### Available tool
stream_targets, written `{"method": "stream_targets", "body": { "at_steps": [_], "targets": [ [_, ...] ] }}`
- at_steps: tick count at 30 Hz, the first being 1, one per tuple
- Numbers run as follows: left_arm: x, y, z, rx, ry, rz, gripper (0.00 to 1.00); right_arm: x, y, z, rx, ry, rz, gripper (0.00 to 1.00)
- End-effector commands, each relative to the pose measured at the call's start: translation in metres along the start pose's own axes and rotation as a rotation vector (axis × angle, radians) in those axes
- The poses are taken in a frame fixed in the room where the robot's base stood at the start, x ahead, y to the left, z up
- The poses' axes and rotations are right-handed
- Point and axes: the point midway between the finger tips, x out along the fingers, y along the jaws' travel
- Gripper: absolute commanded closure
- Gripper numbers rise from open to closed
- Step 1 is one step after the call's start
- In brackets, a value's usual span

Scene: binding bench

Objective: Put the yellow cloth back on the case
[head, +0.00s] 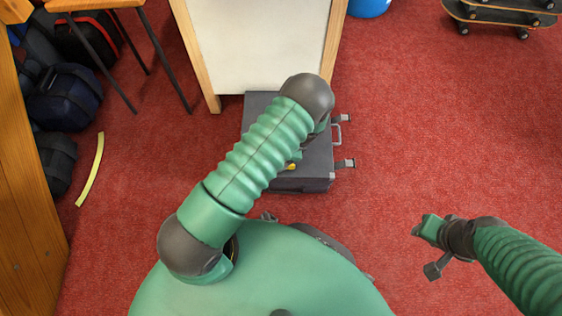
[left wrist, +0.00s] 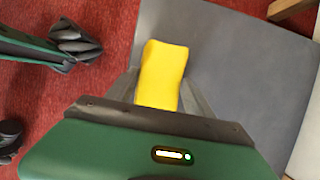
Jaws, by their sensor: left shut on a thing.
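The yellow cloth (left wrist: 163,72) is between the fingers of my left gripper (left wrist: 160,92) in the left wrist view, and the gripper is shut on it. The grey case (left wrist: 245,65) lies beneath and beyond it. I cannot tell whether the cloth touches the case. In the head view the case (head: 316,166) lies flat on the floor, partly hidden by my left arm, and only a small bit of the cloth (head: 291,166) shows. My right gripper (head: 430,250) is empty-looking, over the carpet right of the case; its finger opening is unclear.
A white board with a wooden frame (head: 338,45) stands just behind the case. A stool (head: 93,4), dark bags (head: 65,97) and a yellow strip (head: 91,170) are at left. Skateboards (head: 500,14) are at top right. Red carpet (head: 430,130) is clear at right.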

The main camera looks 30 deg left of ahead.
Motion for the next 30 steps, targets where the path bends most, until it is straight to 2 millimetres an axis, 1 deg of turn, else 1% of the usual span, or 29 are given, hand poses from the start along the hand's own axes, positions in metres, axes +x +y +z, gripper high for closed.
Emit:
{"method": "stream_targets", "body": {
  "at_steps": [1,2,3,7,10,11,15,23,25,28,30],
  "targets": [
    [0.012,-0.001,-0.005,-0.001,0.000,-0.001,0.71,0.012,0.000,0.003,0.000,-0.001,0.000,0.64],
    [0.012,-0.001,-0.005,-0.001,0.000,-0.001,0.71,0.011,0.000,0.003,0.000,-0.001,0.000,0.64],
    [0.009,-0.001,-0.004,-0.002,0.001,-0.002,0.76,0.009,0.000,0.002,0.000,-0.001,0.000,0.64],
    [0.008,-0.001,-0.003,-0.002,0.001,-0.002,0.77,0.007,0.000,0.002,0.000,0.000,0.000,0.64],
    [0.010,-0.001,-0.004,-0.002,0.001,-0.002,0.77,0.008,0.000,0.002,0.000,0.000,0.000,0.64],
    [0.009,-0.001,-0.004,-0.002,0.001,-0.002,0.35,0.008,0.000,0.002,0.000,0.000,0.000,0.64],
    [0.009,-0.001,-0.004,-0.002,0.001,-0.002,0.17,0.008,0.000,0.002,0.000,0.000,0.000,0.64],
    [0.009,-0.001,-0.004,-0.002,0.001,-0.002,0.17,0.007,0.000,0.002,0.000,0.000,0.000,0.64],
    [0.005,-0.001,-0.003,-0.002,0.002,-0.002,0.17,0.005,0.000,0.001,0.000,0.000,0.000,0.64],
    [-0.011,-0.001,-0.002,-0.002,0.003,-0.004,0.17,-0.005,0.000,-0.001,0.000,0.000,0.000,0.64],
    [-0.029,-0.001,-0.001,-0.002,0.003,-0.005,0.17,-0.015,0.000,-0.004,0.000,0.000,0.000,0.64]
  ]
}}
